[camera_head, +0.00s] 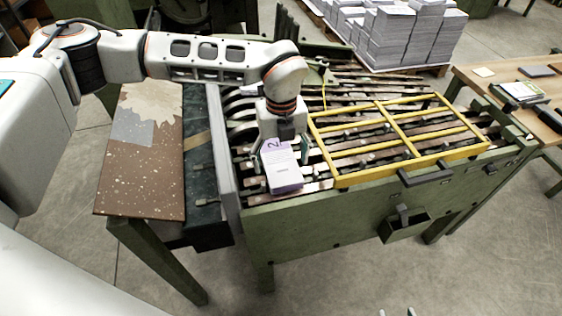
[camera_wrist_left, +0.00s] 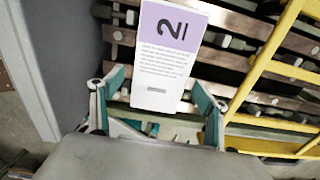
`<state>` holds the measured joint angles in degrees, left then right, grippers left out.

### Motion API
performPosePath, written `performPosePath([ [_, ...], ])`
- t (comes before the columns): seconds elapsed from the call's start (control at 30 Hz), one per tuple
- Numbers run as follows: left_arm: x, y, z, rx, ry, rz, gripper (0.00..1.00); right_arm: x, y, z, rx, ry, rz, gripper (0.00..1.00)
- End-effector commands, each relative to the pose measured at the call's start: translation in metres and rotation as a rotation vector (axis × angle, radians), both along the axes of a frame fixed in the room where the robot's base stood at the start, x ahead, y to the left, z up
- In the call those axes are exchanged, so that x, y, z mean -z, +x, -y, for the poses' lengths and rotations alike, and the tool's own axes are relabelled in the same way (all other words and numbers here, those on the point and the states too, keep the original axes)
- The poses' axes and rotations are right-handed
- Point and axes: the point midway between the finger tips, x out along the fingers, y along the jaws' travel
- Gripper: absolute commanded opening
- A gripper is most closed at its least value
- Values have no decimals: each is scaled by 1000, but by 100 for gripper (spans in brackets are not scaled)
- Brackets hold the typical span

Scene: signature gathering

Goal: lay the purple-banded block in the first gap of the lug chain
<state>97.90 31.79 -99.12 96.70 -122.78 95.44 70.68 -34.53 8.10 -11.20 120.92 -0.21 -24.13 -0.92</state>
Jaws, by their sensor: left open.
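The purple-banded block (camera_head: 282,172) is white with a purple band marked "2". It lies label up at the left end of the lug chain (camera_head: 330,160), near the front green side of the machine. In the left wrist view the block (camera_wrist_left: 170,62) has its near end between my left fingers, with space on both sides. My left gripper (camera_head: 284,146) is open at the block's back end and does not grip it. Whether the block sits fully down in a gap I cannot tell. My right gripper (camera_head: 396,312) shows only as two separated fingertips at the bottom edge.
A yellow guard frame (camera_head: 400,140) covers the chain just right of the block. A grey plate edge (camera_head: 222,150) stands to its left, with a brown speckled board (camera_head: 140,175) beyond. Paper stacks (camera_head: 400,30) stand behind. A wooden table (camera_head: 510,80) is at right.

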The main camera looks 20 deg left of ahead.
Motion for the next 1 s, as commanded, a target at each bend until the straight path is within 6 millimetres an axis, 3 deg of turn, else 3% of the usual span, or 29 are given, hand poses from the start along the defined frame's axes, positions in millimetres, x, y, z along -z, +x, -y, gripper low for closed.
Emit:
performPosePath([
  [0.03,-15,2,0,-1,-1,9,75,-7,4,0,2,1,11,40],
  [0.2,-52,2,0,-1,0,10,75,-12,6,2,5,-3,17,40],
  [0.5,-99,1,0,0,-1,6,75,-4,-3,6,9,-7,-9,40],
  [0.7,-110,1,0,-1,-1,3,75,-7,-2,5,8,-3,-4,40],
  [1.0,-110,1,0,0,0,1,75,-7,-1,5,6,-4,-3,40],
])
